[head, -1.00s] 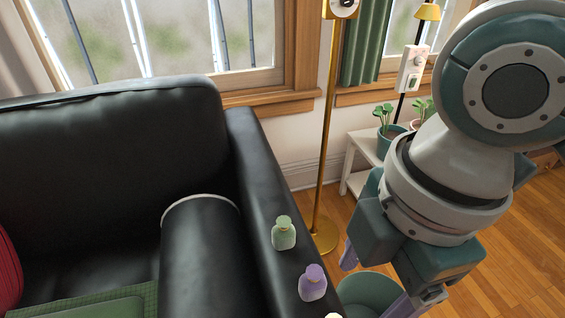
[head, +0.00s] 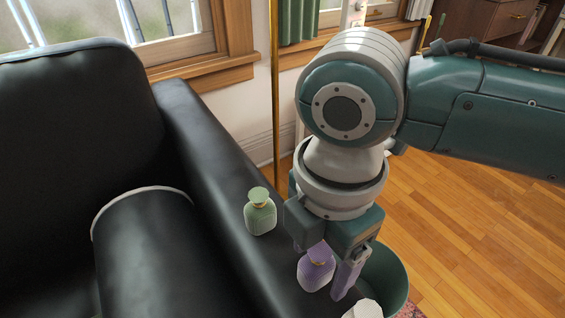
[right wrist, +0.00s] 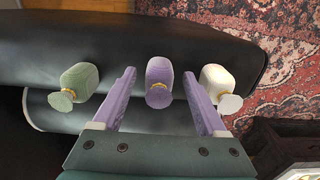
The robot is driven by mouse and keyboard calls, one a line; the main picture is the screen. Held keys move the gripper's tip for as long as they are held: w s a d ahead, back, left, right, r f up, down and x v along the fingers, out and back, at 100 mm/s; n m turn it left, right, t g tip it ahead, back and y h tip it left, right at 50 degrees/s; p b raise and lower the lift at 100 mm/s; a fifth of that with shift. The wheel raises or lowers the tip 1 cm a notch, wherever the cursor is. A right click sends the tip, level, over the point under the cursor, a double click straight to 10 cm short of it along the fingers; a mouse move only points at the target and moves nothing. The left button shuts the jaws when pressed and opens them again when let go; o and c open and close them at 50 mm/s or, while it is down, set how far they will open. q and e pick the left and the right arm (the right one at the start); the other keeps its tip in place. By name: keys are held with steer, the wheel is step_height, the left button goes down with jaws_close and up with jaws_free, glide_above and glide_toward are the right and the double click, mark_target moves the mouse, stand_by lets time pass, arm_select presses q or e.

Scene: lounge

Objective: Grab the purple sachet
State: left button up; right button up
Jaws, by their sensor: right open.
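The purple sachet (head: 316,270) is a small bottle-shaped item with a gold band, upright on the black sofa armrest (head: 215,165). In the right wrist view the purple sachet (right wrist: 159,80) lies between the two purple fingers of my right gripper (right wrist: 158,90), with gaps on both sides. My left gripper is not in view.
A green bottle-shaped sachet (head: 260,212) stands on the armrest to one side, and it also shows in the right wrist view (right wrist: 80,80). A white one (right wrist: 217,80) stands on the other side. A green bin (head: 388,275) is beside the sofa. A floor lamp pole (head: 275,90) stands behind.

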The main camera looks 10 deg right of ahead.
steer(key=shift+f, duration=0.6)
jaws_close()
